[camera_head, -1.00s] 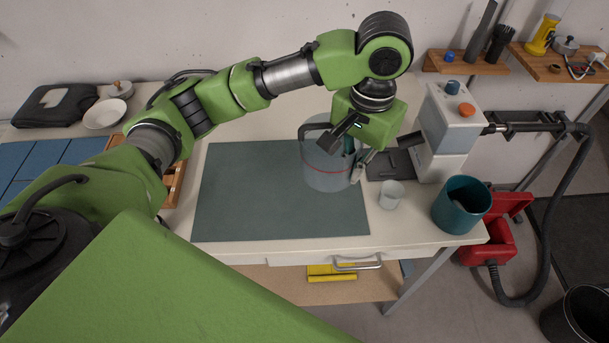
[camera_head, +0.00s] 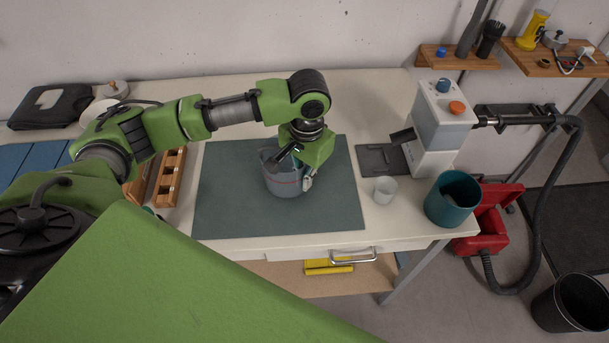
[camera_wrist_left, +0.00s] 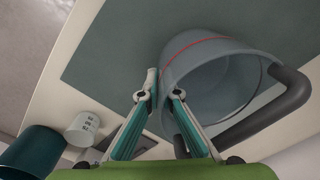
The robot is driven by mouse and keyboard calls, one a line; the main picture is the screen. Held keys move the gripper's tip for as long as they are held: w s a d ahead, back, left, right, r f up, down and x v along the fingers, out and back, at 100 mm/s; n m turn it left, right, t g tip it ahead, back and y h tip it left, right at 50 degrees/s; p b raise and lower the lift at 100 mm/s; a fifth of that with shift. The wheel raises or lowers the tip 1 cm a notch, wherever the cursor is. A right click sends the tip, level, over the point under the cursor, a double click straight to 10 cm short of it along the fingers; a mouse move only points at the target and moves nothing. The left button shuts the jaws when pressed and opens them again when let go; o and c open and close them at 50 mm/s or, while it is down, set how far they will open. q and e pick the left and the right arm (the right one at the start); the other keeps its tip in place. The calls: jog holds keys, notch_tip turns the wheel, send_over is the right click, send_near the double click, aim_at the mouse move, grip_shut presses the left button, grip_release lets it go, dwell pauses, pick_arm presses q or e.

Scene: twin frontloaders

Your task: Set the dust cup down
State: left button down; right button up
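The dust cup (camera_head: 284,187), a see-through grey cup with a red line and a dark handle, is upright over the green mat (camera_head: 235,205), right of its middle. I cannot tell whether its base touches the mat. My left gripper (camera_head: 297,172) comes from above at the cup's right side, its fingers on either side of the cup wall. In the left wrist view, the fingers (camera_wrist_left: 163,94) pinch the wall of the cup (camera_wrist_left: 200,62) near the rim, away from the handle. My right gripper is in neither view.
Right of the mat stand a small white cup (camera_head: 385,190), a teal bin (camera_head: 452,199) and a grey-white machine (camera_head: 440,125) with a dark base plate (camera_head: 380,159). A wooden rack (camera_head: 170,178) lies left of the mat. The mat's left part is clear.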

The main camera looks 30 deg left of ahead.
pick_arm(q)
jog(key=c, duration=2.3)
grip_release()
jog(key=shift+f, duration=0.1)
